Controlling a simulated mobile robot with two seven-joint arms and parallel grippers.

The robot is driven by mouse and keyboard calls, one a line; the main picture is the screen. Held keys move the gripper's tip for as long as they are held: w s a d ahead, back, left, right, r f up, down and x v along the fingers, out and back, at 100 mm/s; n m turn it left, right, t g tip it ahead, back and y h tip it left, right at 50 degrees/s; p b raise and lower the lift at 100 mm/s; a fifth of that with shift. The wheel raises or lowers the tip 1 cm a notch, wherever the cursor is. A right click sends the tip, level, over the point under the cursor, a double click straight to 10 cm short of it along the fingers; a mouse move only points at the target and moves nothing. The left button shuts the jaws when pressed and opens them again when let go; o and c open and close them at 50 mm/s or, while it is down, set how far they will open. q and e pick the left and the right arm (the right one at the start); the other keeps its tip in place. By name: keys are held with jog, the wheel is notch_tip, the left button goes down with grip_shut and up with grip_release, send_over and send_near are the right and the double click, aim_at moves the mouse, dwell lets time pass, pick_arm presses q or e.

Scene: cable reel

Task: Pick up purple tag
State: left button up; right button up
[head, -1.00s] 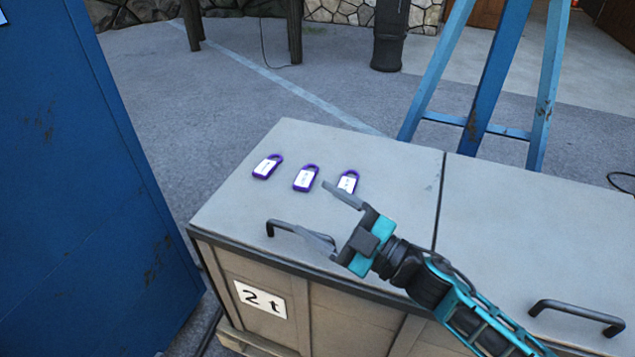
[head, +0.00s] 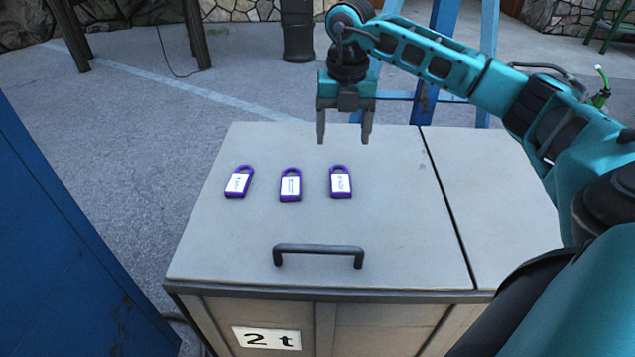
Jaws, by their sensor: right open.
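Three purple tags with white labels lie flat in a row on the grey top of a crate (head: 375,230). They are the left tag (head: 239,183), the middle tag (head: 291,186) and the right tag (head: 341,184). My right gripper (head: 343,138) is open and empty, fingers pointing down. In the picture it shows just above the right tag, apart from it, near the crate's back edge. Its exact height over the top is hard to tell. My left gripper is not in view.
A black handle (head: 319,250) stands up from the crate top in front of the tags. A blue wall or cabinet (head: 50,250) is at the left. A blue ladder-like frame (head: 432,95) stands behind the crate. The top around the tags is clear.

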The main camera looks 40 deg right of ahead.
jog(key=b, duration=0.1)
send_over(341, 185)
notch_tip(341, 185, down, 6)
jog(key=shift+s+f, duration=0.15)
jog(key=shift+f, duration=0.1)
jog(key=shift+f+b, duration=0.9)
jog(key=shift+f, duration=2.2)
jog(key=shift+c, duration=0.2)
jog(key=c, duration=1)
jog(key=shift+c, duration=0.5)
jog(key=shift+r, duration=0.15)
